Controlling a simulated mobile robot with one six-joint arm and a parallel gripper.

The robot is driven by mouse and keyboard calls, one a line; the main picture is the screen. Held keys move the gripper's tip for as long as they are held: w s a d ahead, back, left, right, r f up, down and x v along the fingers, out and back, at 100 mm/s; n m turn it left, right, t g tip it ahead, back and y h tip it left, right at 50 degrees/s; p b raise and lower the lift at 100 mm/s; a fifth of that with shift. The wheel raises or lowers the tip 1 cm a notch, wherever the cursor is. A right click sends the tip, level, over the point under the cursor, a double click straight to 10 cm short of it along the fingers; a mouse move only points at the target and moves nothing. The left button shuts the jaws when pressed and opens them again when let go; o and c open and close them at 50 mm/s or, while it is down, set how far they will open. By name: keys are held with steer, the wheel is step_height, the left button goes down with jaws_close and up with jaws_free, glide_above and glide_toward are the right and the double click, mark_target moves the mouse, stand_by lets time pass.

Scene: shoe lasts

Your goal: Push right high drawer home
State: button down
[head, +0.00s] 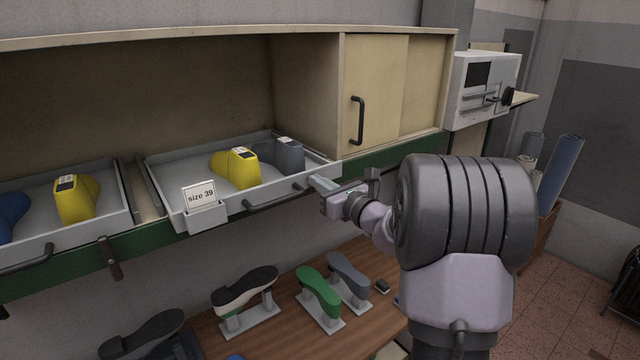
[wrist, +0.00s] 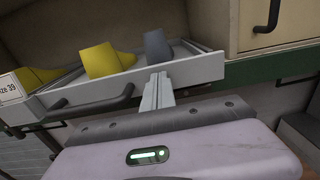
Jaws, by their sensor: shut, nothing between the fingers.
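The right high drawer (head: 165,172) is a light grey tray pulled out from the cabinet. It holds a yellow shoe last (head: 236,169) and a grey shoe last (head: 285,155). Its front has a dark bar handle (head: 275,197) and a card reading "size 39" (head: 200,195). My gripper (head: 322,184) is shut and empty at the right end of the drawer front. In the wrist view the closed fingers (wrist: 157,90) point at the drawer front (wrist: 195,73), right of the handle (wrist: 95,103). I cannot tell whether they touch it.
Another open drawer (head: 112,222) with yellow and blue lasts is at the left. A cabinet with sliding doors (head: 384,90) stands right of the drawer. Below is a wooden bench (head: 265,330) with several lasts on stands. A grey box device (head: 484,85) is at the right.

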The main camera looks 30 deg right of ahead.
steer(key=shift+w+a, duration=0.15)
steer(key=shift+w, duration=2.1)
steer(key=shift+w+p, duration=0.1)
steer(key=shift+p, duration=0.2)
steer(key=shift+w+a+r, duration=0.1)
steer(key=shift+w, duration=1.15)
steer(key=shift+s+f, duration=0.25)
steer(key=shift+s, duration=0.1)
steer(key=s+d+b, duration=0.1)
steer(key=s+b, duration=0.3)
steer(key=s, duration=0.9)
steer(key=shift+s+r+b, duration=0.15)
steer(key=shift+s+b, duration=0.05)
steer(key=shift+b, duration=0.15)
